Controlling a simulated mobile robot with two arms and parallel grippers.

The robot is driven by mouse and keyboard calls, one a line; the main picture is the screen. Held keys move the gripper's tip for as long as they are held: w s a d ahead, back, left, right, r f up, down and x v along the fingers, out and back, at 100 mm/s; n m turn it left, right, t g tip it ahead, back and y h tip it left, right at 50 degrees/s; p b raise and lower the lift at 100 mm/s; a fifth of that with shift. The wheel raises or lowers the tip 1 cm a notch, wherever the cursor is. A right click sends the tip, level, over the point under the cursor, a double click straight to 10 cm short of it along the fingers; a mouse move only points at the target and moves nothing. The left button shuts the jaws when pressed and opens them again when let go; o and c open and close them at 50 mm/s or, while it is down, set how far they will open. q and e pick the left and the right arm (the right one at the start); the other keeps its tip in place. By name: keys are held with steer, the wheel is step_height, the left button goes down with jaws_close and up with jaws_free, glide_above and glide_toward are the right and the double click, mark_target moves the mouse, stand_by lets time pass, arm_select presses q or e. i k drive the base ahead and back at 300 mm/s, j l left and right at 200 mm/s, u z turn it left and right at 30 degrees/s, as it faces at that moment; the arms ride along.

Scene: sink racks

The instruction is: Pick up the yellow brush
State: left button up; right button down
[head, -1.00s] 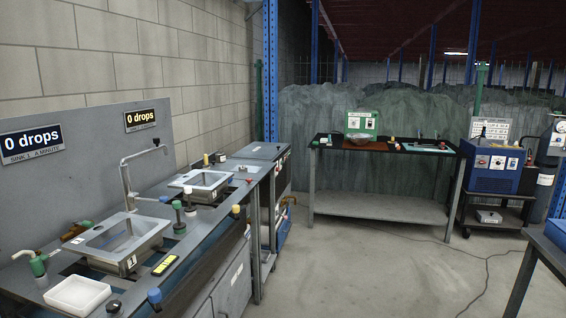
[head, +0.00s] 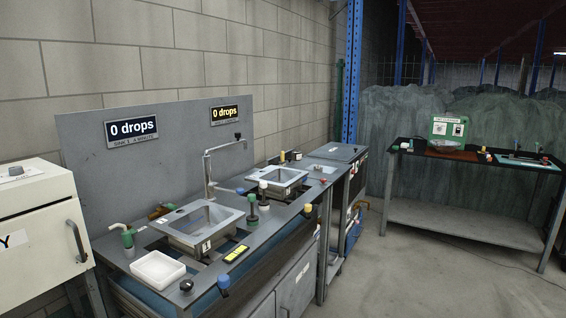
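I cannot clearly make out a yellow brush. A flat yellow and black item (head: 236,254) lies on the front of the sink bench, right of the front sink (head: 200,222); its kind is too small to tell. A small yellow-topped thing (head: 308,209) shows at the bench's front edge, and another small yellowish thing (head: 482,150) is on the far table (head: 470,163). Neither of my grippers is in view.
The sink bench carries a second sink (head: 277,181), a white tray (head: 158,268), a green-topped pump (head: 127,235) and blue knobs. A cream cabinet (head: 40,240) stands at the left. The concrete floor (head: 400,275) to the right is open.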

mark_target(282, 163)
steer(key=i+l+z, duration=0.45)
steer(key=i, duration=0.4)
steer(key=i+z, duration=0.4)
steer(key=i, duration=0.45)
steer(key=i+u, duration=0.1)
steer(key=i, duration=0.95)
steer(key=i+l, duration=0.2)
steer(key=i, duration=0.9)
steer(key=j+u, duration=0.05)
